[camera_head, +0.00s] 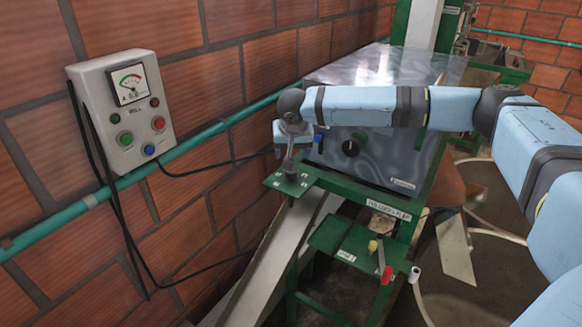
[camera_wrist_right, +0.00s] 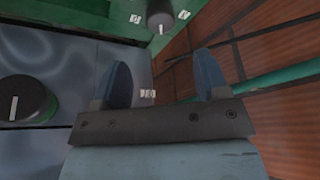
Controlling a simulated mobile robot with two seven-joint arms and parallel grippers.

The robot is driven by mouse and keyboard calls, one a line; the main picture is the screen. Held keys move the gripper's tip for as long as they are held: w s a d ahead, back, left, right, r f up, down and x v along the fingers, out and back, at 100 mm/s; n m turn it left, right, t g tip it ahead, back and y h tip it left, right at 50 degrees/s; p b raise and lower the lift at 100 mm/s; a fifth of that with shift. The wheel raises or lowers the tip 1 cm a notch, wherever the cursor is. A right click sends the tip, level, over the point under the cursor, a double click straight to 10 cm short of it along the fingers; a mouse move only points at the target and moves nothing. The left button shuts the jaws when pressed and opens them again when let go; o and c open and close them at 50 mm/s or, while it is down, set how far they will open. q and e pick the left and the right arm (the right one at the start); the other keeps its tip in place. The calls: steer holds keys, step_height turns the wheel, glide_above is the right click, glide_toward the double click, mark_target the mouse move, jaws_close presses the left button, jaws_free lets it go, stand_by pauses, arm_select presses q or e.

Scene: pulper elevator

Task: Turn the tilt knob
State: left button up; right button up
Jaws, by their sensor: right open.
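A round black knob (camera_head: 351,147) with a white pointer line sits on the face of the grey metal box. In the wrist view this black knob (camera_wrist_right: 22,100) is at the left, clear of the fingers. A small dark upright knob (camera_head: 290,169) stands on a green bracket below my right gripper; it also shows at the top of the wrist view (camera_wrist_right: 160,16). I cannot read which is marked tilt. My right gripper (camera_wrist_right: 163,78) is open, with nothing between its blue fingers, and in the head view (camera_head: 296,146) hangs left of the box. My left gripper is out of view.
A control box (camera_head: 122,110) with a gauge and buttons hangs on the brick wall. A green pipe (camera_head: 222,127) runs along the wall. The metal box (camera_head: 400,165) stands on a green frame. A lower green shelf (camera_head: 350,240) carries small coloured levers.

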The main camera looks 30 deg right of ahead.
mark_target(290, 174)
steer(key=p+x, duration=0.1)
steer(key=x, duration=0.8)
steer(key=shift+w+f, duration=0.15)
steer(key=shift+f, duration=0.2)
steer(key=shift+c, duration=0.5)
steer(key=c, duration=0.8)
